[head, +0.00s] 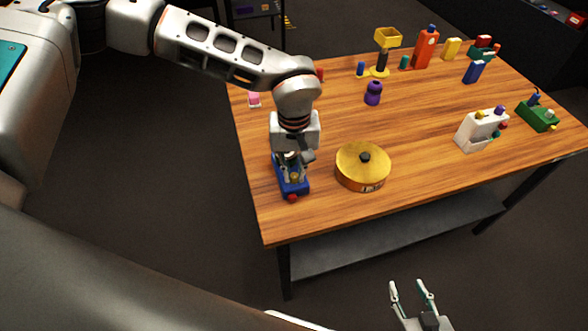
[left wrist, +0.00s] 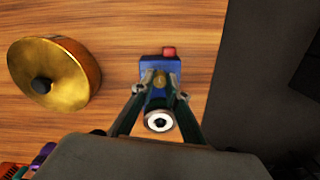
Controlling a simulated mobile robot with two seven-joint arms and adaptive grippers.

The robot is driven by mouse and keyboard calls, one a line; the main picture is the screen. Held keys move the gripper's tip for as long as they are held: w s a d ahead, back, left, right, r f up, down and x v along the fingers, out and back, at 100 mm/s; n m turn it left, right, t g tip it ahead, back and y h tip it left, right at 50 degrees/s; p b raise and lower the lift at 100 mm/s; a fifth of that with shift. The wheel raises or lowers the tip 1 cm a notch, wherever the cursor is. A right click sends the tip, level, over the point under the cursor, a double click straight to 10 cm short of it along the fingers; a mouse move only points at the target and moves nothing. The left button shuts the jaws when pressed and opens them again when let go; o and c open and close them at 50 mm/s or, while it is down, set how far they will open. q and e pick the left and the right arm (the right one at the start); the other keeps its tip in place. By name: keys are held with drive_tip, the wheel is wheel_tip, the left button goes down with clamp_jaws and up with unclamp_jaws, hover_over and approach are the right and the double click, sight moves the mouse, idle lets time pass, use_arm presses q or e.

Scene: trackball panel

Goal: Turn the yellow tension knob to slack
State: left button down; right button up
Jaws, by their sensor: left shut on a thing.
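The blue trackball panel (head: 303,187) lies near the left edge of the wooden table, under my left gripper (head: 293,172). It has a red button at one end, and in the left wrist view its blue body (left wrist: 150,66) shows between and beyond the fingers. The yellow tension knob (left wrist: 161,77) sits between the fingertips of my left gripper (left wrist: 161,83), which is shut on it. A round white ball with a dark centre (left wrist: 159,122) shows nearer the wrist. Which way the knob is turned is hard to tell. My right gripper (head: 413,288) is open and empty, off the table's front edge.
A round gold-topped drum (head: 350,160) stands right of the panel. A purple knobbed object (head: 373,94), a white box (head: 470,133) and a green box (head: 535,117) stand farther off. An orange bottle-like object (head: 425,50) is at the back. The table's middle is clear.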

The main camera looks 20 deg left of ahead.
sight(294, 175)
use_arm(q)
drive_tip(key=shift+m, duration=0.4)
drive_tip(key=c, duration=2)
unclamp_jaws()
drive_tip(key=shift+r, duration=0.25)
wheel_tip(294, 175, up, 12)
drive_tip(key=shift+f, duration=0.2)
